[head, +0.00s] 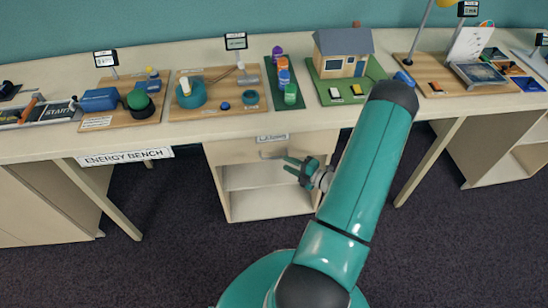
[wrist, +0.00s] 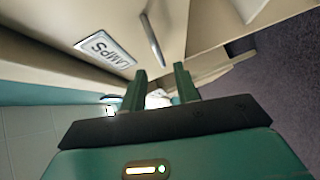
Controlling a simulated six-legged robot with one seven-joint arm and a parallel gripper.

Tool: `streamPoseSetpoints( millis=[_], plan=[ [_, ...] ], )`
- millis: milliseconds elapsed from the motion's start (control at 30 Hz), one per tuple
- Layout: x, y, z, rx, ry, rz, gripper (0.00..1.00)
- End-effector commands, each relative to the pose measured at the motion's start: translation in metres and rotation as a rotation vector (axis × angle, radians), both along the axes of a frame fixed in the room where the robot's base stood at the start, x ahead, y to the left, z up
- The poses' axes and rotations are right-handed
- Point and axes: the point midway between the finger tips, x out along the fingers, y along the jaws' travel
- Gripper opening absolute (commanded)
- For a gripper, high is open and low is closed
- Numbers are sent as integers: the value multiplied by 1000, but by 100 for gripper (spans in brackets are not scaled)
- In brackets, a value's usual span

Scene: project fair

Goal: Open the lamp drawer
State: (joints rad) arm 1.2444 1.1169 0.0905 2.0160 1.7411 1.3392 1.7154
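The lamp drawer (head: 232,150) is under the middle of the long bench, and its front looks flush with the cabinet. Its label reads LAMPS in the wrist view (wrist: 105,49). A thin grey bar handle (wrist: 153,40) is fixed to the drawer front; part of it also shows in the head view (head: 270,156). My gripper (head: 288,164) is in front of the drawer, near the right end of the handle. In the wrist view my gripper (wrist: 160,72) has its two green fingers apart with nothing held, and the handle lies just beyond the fingertips.
Below the drawer is an open cabinet shelf (head: 250,176). The bench top (head: 215,128) carries several displays, including a model house (head: 344,55) and a board with a teal drum (head: 191,93). Dark carpet (head: 170,220) in front is clear. A bench leg (head: 428,163) stands to the right.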

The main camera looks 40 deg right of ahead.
Motion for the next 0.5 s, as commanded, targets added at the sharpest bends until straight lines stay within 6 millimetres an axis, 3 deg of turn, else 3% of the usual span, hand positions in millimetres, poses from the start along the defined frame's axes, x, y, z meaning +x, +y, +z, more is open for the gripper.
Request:
streamPoseSetpoints(
  millis=[300, 500],
  plan=[
    [57, 12, -9, -1, 0, 2, 31],
    [71, 15, -11, 0, 0, 1, 31]
  ],
)
